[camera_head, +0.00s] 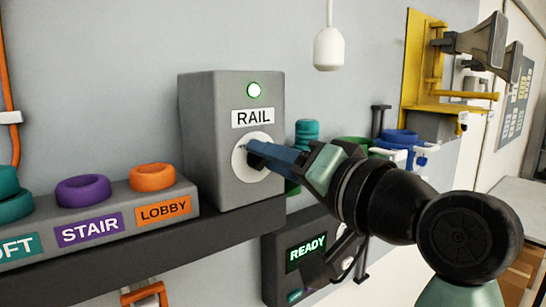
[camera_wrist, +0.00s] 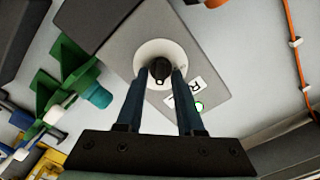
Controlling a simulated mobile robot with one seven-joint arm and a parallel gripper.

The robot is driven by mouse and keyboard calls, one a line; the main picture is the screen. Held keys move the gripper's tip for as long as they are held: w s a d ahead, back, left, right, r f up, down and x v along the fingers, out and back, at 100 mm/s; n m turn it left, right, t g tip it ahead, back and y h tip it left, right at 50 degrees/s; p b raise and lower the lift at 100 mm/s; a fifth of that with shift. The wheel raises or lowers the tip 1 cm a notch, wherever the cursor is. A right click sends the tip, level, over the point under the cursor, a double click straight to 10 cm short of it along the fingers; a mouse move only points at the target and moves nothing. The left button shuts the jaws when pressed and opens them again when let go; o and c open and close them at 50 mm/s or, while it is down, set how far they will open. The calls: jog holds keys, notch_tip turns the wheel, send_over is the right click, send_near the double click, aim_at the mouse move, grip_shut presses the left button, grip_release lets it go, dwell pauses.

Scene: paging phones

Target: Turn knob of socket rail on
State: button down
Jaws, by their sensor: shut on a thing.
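The socket rail box (camera_head: 228,110) is a grey box labelled RAIL (camera_head: 252,117), with a green light (camera_head: 254,90) lit above the label. Its knob sits on a round white dial (camera_head: 240,160) on the front face. In the wrist view the dark knob (camera_wrist: 159,72) shows in the middle of the white dial (camera_wrist: 150,52), between my fingertips. My gripper (camera_head: 255,155) reaches in from the right with its blue fingers shut on the knob. In the wrist view my gripper (camera_wrist: 159,78) has one finger on each side of it.
Left of the box, sockets labelled STAIR (camera_head: 88,230) and LOBBY (camera_head: 163,211) hold a purple ring (camera_head: 83,190) and an orange ring (camera_head: 153,177). Below right is a panel reading READY (camera_head: 306,253). A white pendant (camera_head: 328,48) hangs above; a yellow bracket (camera_head: 418,70) stands right.

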jog(key=shift+r, duration=0.1)
jog(key=c, duration=0.5)
grip_release()
jog(key=shift+c, duration=0.2)
jog(key=b+v, duration=0.5)
jog(key=v, duration=0.8)
jog(key=shift+b, duration=0.3)
